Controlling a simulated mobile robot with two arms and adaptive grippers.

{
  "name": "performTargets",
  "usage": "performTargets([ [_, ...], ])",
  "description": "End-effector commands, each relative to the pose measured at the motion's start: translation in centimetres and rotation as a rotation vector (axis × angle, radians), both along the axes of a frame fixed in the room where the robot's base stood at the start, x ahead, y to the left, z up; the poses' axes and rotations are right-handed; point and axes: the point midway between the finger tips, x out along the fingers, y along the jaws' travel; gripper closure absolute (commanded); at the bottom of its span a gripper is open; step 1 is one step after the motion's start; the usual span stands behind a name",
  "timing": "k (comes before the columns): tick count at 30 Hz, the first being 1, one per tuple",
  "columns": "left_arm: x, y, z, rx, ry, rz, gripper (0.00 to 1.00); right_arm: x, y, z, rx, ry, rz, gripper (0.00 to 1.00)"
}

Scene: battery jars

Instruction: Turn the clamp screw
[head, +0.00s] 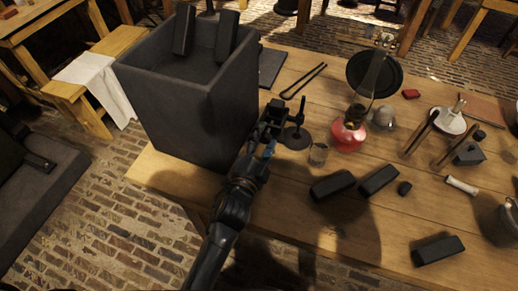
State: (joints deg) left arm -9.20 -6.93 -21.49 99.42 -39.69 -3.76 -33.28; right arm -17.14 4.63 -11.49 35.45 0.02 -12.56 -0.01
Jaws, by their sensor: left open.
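A small dark clamp-like piece with an upright rod (299,119) stands on a round black base (295,138) on the wooden table, beside the large grey jar. I cannot make out a separate screw on it at this size. My left gripper (277,113) is open, at the left of the rod and very close to it. I cannot tell whether it touches. My arm and gripper hide part of the table and the piece's left side. My right gripper is not in view.
The large grey jar (185,110) with two dark plates (183,30) (226,36) stands left of my gripper. A small glass (318,154) and a red-based lamp (348,135) are close on the right. Black blocks (332,186) (379,181) lie nearer; the table front between blocks is clear.

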Motion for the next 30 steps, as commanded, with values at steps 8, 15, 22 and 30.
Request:
performTargets([
  [8,-5.1,1.6,-0.2,0.000,0.005,0.000,0.45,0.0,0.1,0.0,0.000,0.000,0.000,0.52],
  [15,-9.4,3.0,-0.1,0.001,0.003,0.000,0.45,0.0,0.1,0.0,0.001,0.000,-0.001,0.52],
  [22,-10.9,3.5,0.0,0.001,0.001,0.000,0.45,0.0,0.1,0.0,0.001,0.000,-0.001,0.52],
  [30,-10.9,3.6,0.0,0.001,0.000,0.000,0.45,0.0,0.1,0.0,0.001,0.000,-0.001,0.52],
])
